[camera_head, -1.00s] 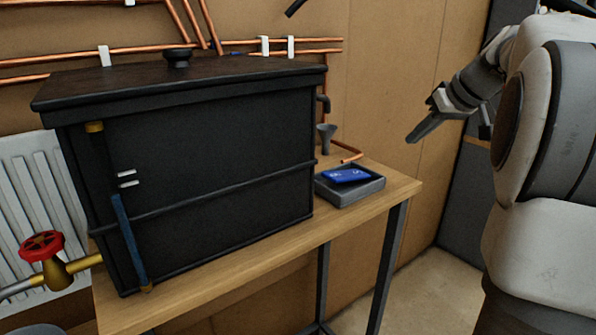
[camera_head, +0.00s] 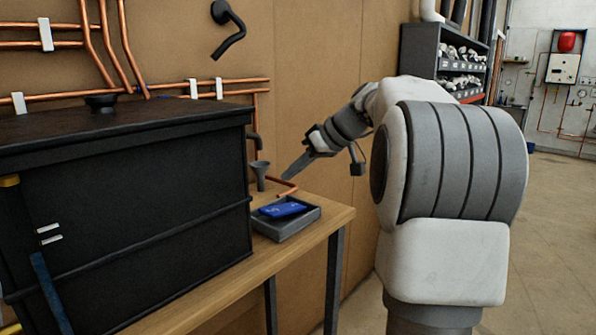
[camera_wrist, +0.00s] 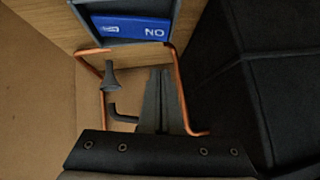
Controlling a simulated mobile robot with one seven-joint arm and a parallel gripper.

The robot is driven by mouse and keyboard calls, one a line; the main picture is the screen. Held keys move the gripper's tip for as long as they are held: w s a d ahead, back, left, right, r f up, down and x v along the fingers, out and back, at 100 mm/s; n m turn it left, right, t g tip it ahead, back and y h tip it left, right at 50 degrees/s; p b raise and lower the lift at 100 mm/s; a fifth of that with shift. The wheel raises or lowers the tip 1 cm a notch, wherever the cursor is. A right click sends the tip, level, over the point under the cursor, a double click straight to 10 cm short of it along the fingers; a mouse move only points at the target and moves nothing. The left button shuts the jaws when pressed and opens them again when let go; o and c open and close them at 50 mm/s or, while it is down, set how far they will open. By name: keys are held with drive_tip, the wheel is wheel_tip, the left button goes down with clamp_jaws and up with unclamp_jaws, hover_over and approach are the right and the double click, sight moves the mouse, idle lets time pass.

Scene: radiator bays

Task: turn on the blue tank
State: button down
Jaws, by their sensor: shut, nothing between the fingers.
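A large black tank (camera_head: 140,190) with a lid stands on a wooden bench at left. A blue strip (camera_head: 48,290) runs down its front face; no tank with a blue body shows. A blue plate (camera_head: 283,209) lies in a grey tray (camera_head: 300,226) beside the tank. In the wrist view the plate (camera_wrist: 131,28) shows white letters that look like "ON" upside down. My gripper (camera_head: 286,177) is shut and empty, pointing down-left above the tray area. In the wrist view its fingers (camera_wrist: 157,75) are together, between copper pipes. The tank's right side is partly hidden.
A grey funnel (camera_head: 260,172) and a bent copper pipe (camera_head: 284,190) stand near the tray. A dark tap (camera_head: 254,141) juts from the tank's side. Copper pipes (camera_head: 180,88) run along the wall. The floor at right (camera_head: 550,220) is clear.

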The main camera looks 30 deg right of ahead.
hover_over(271, 214)
drive_tip(key=d, duration=0.2)
drive_tip(key=f, duration=0.2)
drive_tip(key=w+f, duration=0.1)
drive_tip(key=f, duration=0.1)
drive_tip(key=shift+f, duration=0.1)
drive_tip(key=shift+s+a+f+b, duration=0.1)
drive_tip(key=shift+f+b, duration=0.05)
drive_tip(key=shift+f, duration=0.45)
drive_tip(key=shift+s+f+b, duration=0.1)
drive_tip(key=shift+f+b, duration=0.05)
drive_tip(key=shift+f, duration=0.45)
drive_tip(key=shift+a+f, duration=0.15)
drive_tip(key=shift+f, duration=0.5)
drive_tip(key=b, duration=0.1)
drive_tip(key=f+b, duration=0.1)
drive_tip(key=b, duration=0.1)
drive_tip(key=shift+s+a+h, duration=0.1)
drive_tip(key=shift+a+h, duration=0.15)
drive_tip(key=shift+h, duration=0.15)
drive_tip(key=h+b, duration=0.1)
drive_tip(key=b, duration=0.2)
drive_tip(key=a+f+n+t+h+b, duration=0.1)
drive_tip(key=b, duration=0.2)
drive_tip(key=shift+s+f+n+b, duration=0.15)
drive_tip(key=shift+f+n+b, duration=0.05)
drive_tip(key=shift+n+b, duration=0.1)
drive_tip(key=shift+s+f+n+t+h+b, duration=0.15)
drive_tip(key=shift+n+t+h+b, duration=0.2)
drive_tip(key=shift+b, duration=0.75)
